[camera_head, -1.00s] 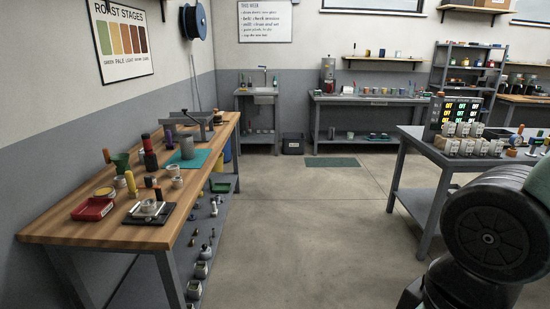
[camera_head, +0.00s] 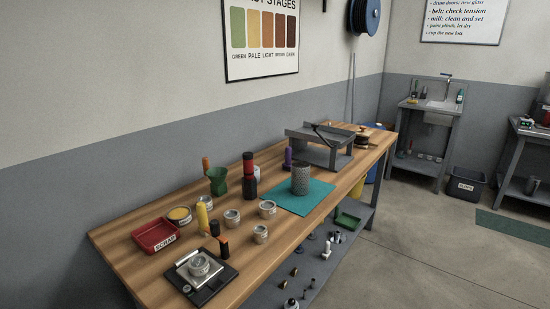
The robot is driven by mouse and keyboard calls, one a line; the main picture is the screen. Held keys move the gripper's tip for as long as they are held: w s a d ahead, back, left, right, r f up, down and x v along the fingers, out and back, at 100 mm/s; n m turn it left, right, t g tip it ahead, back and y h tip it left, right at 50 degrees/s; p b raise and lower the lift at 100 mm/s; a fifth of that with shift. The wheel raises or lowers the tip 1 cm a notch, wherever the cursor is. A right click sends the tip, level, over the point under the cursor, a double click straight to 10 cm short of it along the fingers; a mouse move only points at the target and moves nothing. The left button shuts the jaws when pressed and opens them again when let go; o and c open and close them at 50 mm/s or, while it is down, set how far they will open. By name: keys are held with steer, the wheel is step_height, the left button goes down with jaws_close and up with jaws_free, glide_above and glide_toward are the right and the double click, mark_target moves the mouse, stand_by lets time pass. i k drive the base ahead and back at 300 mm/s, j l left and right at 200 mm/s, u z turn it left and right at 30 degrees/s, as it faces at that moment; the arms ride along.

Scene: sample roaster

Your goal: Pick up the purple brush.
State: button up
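A slim upright purple object (camera_head: 288,158), which looks like the purple brush, stands on the wooden workbench (camera_head: 130,255). It is behind the teal mat (camera_head: 318,196), just left of a grey metal stand (camera_head: 318,154). It is small in the picture, so its bristles cannot be made out. My gripper is not in view.
Near the purple object are a red and black grinder (camera_head: 249,178) and a grey textured cup (camera_head: 300,180). A green funnel cup (camera_head: 217,181), a yellow bottle (camera_head: 203,218), several tins, a red scrap tray (camera_head: 156,235) and a scale (camera_head: 201,275) fill the left end.

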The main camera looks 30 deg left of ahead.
mark_target(286, 166)
steer(key=i+l+u, duration=0.1)
steer(key=i+u, duration=0.3)
steer(key=i+l+u, duration=0.2)
steer(key=u, duration=0.2)
steer(key=i+l+u, duration=0.55)
steer(key=u, duration=0.25)
steer(key=i+l+u, duration=0.15)
steer(key=l+u, duration=0.25)
steer(key=l, duration=0.15)
steer(key=i+l+u, duration=0.2)
steer(key=l, duration=0.15)
steer(key=i+l+u, duration=0.2)
steer(key=l, duration=0.15)
steer(key=l+u, duration=0.2)
steer(key=l, duration=0.2)
steer(key=i+l+u, duration=0.2)
steer(key=l, duration=0.2)
steer(key=i+j, duration=0.05)
